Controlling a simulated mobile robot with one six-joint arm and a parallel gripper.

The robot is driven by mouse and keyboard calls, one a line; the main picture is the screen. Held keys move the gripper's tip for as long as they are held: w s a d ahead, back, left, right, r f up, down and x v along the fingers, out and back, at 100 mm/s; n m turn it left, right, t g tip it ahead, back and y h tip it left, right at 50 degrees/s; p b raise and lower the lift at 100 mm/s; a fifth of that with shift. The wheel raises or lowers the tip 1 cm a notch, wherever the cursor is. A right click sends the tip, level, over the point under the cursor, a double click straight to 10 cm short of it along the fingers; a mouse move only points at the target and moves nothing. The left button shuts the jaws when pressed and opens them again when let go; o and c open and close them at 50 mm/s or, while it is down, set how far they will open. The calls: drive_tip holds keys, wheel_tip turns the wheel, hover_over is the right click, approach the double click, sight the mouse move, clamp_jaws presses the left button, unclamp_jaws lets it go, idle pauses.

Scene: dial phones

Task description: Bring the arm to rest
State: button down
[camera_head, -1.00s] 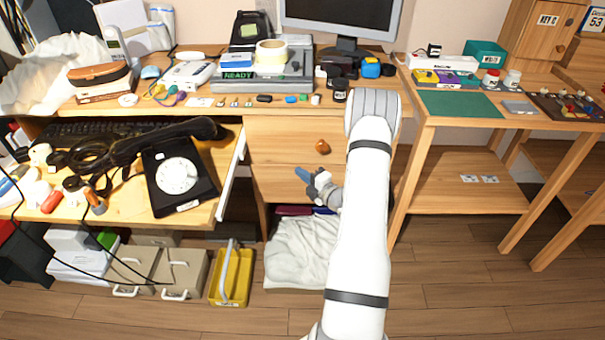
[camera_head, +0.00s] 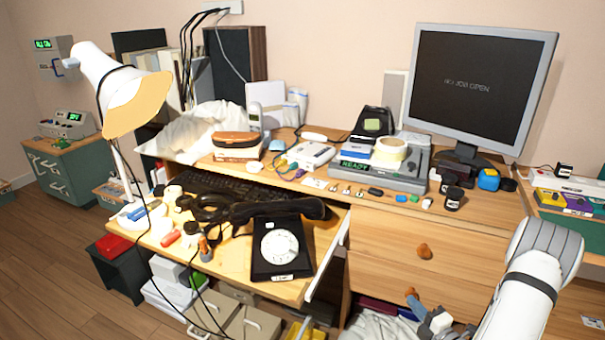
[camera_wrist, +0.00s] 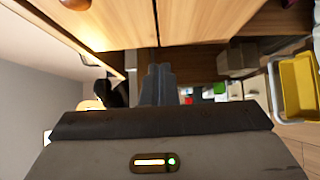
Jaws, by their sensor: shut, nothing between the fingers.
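My white arm (camera_head: 525,285) stands at the lower right of the head view, bent over at its top joint. My gripper (camera_head: 412,297) points up and left in front of the desk's drawers, below the round wooden knob (camera_head: 425,251). In the wrist view my gripper (camera_wrist: 158,70) shows its two fingers together in the middle, with nothing between them. It appears clear of the drawer fronts. The tray with the black dial phone (camera_head: 281,250) is to the left of my gripper.
The pulled-out tray (camera_head: 232,278) juts from the desk, with cables hanging below. A yellow bin (camera_wrist: 300,85) and boxes (camera_head: 250,325) stand under it. White cloth (camera_head: 385,325) lies below the drawers. A lamp (camera_head: 125,95) and monitor (camera_head: 480,85) stand at either side.

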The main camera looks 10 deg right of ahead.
drive_tip(key=a+r+n+g+y+p, duration=0.5)
drive_tip(key=a+r+n+g+y, duration=0.25)
drive_tip(key=a+r+n, duration=0.75)
drive_tip(key=s+a+r+n+g+p, duration=0.6)
drive_tip(key=s+a+r+n+g, duration=0.15)
drive_tip(key=a+r+n, duration=0.35)
drive_tip(key=s+d+r+n+h+p, duration=0.1)
drive_tip(key=s+r+n+h+p, duration=0.4)
drive_tip(key=r+n, duration=0.5)
drive_tip(key=s+d+r+n+h+p, duration=0.1)
drive_tip(key=s+r+n+h+p, duration=0.4)
drive_tip(key=r+n, duration=0.5)
drive_tip(key=n+h, duration=0.2)
drive_tip(key=n, duration=0.2)
drive_tip(key=shift+s+r+n, duration=0.25)
drive_tip(key=shift+n, duration=0.15)
